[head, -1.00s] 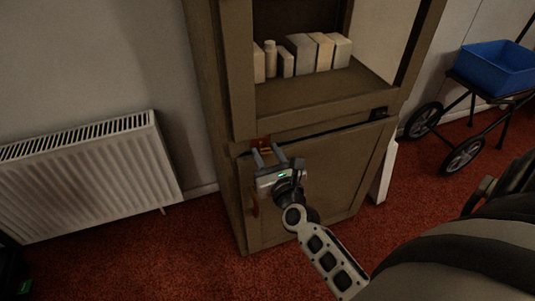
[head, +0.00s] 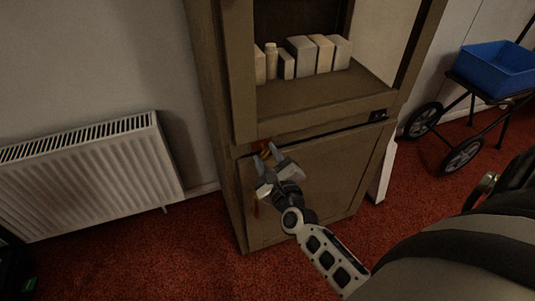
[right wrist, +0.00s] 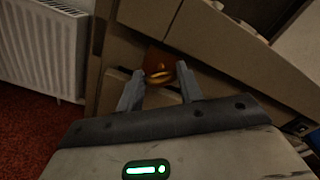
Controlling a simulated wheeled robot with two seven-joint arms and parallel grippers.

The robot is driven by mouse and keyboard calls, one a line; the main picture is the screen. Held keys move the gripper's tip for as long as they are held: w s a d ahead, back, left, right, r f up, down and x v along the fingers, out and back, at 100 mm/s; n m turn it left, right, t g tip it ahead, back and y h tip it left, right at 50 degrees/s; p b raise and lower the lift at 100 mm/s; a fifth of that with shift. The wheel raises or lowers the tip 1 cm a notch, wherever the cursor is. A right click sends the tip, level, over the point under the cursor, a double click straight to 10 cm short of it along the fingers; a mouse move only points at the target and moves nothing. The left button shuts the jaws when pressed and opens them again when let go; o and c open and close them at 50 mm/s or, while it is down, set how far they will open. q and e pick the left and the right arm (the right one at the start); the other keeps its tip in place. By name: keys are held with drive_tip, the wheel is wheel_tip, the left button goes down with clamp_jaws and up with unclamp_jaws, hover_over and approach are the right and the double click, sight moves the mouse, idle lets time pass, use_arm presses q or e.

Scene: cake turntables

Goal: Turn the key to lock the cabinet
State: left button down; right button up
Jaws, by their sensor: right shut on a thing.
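The brown cabinet (head: 318,190) stands ahead with its lower door closed. A rust-orange lock plate (right wrist: 162,60) sits near the door's upper left corner, with a yellow key (right wrist: 158,74) at it in the right wrist view. My right gripper (head: 266,155) reaches the lock, tilted, and is shut on the key, with one finger on each side of it. In the head view the fingers largely hide the key, and only a bit of orange shows. My left gripper is not in view.
An open shelf with several pale boxes (head: 300,56) is above the door. A white radiator (head: 90,175) stands left, and a cart with a blue bin (head: 497,66) stands right. Red carpet is open in front.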

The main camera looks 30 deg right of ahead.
drive_tip(key=n+p, duration=0.1)
drive_tip(key=n, duration=0.2)
drive_tip(key=n+p, duration=0.1)
drive_tip(key=n, duration=0.3)
drive_tip(key=shift+a, duration=0.1)
drive_tip(key=shift+f+n+p, duration=0.1)
drive_tip(key=shift+n+p, duration=0.35)
drive_tip(key=shift+n, duration=0.45)
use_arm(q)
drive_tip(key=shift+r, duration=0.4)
use_arm(e)
drive_tip(key=shift+n, duration=0.8)
drive_tip(key=shift+f, duration=0.1)
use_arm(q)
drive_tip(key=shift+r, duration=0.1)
use_arm(e)
drive_tip(key=o, duration=1)
use_arm(q)
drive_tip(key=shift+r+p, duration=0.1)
drive_tip(key=shift+p, duration=0.2)
use_arm(e)
drive_tip(key=shift+s, duration=0.1)
